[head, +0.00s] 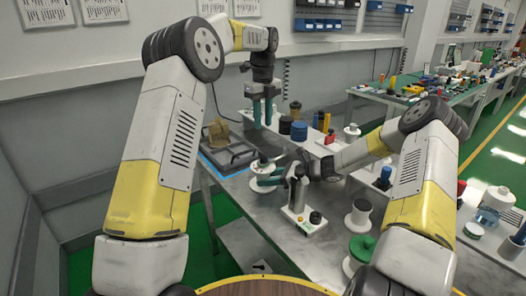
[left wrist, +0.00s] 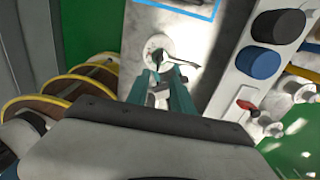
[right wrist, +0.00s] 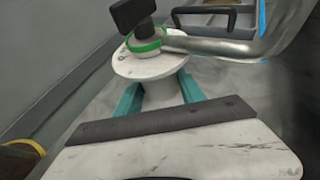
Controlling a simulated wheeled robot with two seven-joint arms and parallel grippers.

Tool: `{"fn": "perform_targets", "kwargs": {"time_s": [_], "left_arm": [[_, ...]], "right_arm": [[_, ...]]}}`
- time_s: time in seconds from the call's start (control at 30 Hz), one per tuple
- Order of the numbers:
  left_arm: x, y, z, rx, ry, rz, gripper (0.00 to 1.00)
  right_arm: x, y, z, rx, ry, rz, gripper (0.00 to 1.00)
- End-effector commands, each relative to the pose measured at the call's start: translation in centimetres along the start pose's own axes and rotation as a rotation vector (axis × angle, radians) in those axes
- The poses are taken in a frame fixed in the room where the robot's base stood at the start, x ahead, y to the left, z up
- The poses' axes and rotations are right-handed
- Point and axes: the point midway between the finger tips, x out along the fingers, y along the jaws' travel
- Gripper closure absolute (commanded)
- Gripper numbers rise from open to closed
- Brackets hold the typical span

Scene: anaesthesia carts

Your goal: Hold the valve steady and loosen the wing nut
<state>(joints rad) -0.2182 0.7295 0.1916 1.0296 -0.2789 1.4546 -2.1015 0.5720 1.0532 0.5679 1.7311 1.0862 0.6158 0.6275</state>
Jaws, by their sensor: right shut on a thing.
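The valve (head: 262,167) stands on the metal table, a pale body with a round white flange; it also shows in the right wrist view (right wrist: 150,66). A green ring (right wrist: 146,46) and a black winged piece (right wrist: 133,14), which looks like the wing nut, sit on top. A silver pipe (right wrist: 215,46) runs sideways from it. My right gripper (right wrist: 160,93) is shut on the valve's body below the flange. My left gripper (head: 262,122) points down above the valve, fingers apart and empty; in the left wrist view the valve's white flange (left wrist: 157,50) lies beyond the fingertips.
A grey tray-like fixture (head: 228,155) with a blue outline lies left of the valve. Black and blue round knobs (head: 299,131) stand behind to the right. A white block with a metal cylinder (head: 297,195) and a white spool (head: 358,217) stand nearer the front right.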

Motion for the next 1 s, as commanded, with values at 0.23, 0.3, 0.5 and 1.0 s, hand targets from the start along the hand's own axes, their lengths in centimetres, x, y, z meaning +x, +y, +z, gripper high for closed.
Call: {"fn": "perform_targets", "kwargs": {"time_s": [0.23,0.3,0.5,1.0], "left_arm": [[3.5,0.1,0.0,0.008,0.002,0.003,0.72],[5.0,0.1,-0.1,0.007,0.003,0.004,0.72],[8.8,0.1,-0.1,0.006,0.003,0.003,0.72],[11.8,0.0,0.0,0.006,0.000,0.000,0.72]], "right_arm": [[0.0,0.0,0.0,0.000,0.000,0.000,1.00],[0.0,0.0,0.0,0.000,0.000,0.000,1.00],[0.0,0.0,0.0,0.000,0.000,0.000,1.00],[0.0,0.0,0.0,0.000,0.000,0.000,1.00]]}}
